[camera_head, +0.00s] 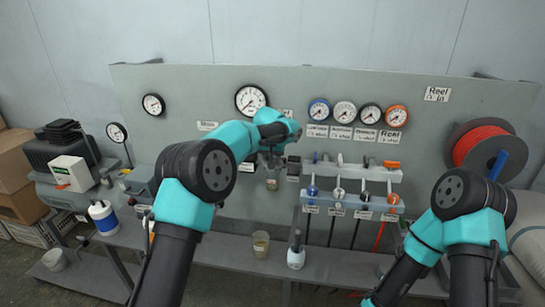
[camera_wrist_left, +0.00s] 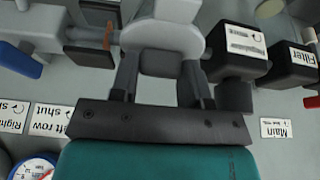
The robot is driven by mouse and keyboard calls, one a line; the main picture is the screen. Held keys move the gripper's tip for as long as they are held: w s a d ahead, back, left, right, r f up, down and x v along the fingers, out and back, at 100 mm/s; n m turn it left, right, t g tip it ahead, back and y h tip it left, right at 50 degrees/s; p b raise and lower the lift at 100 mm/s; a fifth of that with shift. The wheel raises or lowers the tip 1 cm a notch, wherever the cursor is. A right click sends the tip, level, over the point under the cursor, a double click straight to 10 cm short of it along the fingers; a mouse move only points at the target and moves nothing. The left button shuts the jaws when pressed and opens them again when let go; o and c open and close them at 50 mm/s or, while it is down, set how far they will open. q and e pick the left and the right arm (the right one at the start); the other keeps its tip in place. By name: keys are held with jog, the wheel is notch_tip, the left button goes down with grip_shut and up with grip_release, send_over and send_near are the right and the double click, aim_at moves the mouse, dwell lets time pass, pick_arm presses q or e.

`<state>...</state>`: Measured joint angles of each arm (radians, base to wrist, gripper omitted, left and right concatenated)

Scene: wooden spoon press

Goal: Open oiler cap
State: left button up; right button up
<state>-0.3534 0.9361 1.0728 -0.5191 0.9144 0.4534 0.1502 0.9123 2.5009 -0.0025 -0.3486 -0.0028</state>
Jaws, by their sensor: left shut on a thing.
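The oiler hangs on the grey panel in the row of air units; its small bowl (camera_head: 271,184) shows below my left gripper in the head view. My left gripper (camera_head: 270,160) is at the top of the oiler. In the left wrist view the fingers of my left gripper (camera_wrist_left: 158,75) stand on both sides of a dark grey block, the oiler cap (camera_wrist_left: 162,62), and are shut on it. The light grey oiler body (camera_wrist_left: 163,36) lies just beyond it. Whether the cap is loose cannot be told. The right arm shows at the right, but its gripper is out of view.
The black regulator (camera_wrist_left: 238,50) and filter (camera_wrist_left: 290,64) sit close beside the oiler. A valve row (camera_head: 352,200) with coloured knobs is to its right. On the bench below stand a cup (camera_head: 261,243) and a white bottle (camera_head: 296,258).

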pick_arm(q)
grip_shut()
jog(key=shift+w, duration=0.1)
jog(key=shift+w+r+g, duration=0.5)
jog(key=shift+g, duration=0.5)
jog(key=shift+s+g, duration=0.1)
jog(key=shift+g, duration=0.3)
jog(key=o, duration=1)
grip_release()
jog(key=shift+r, duration=0.15)
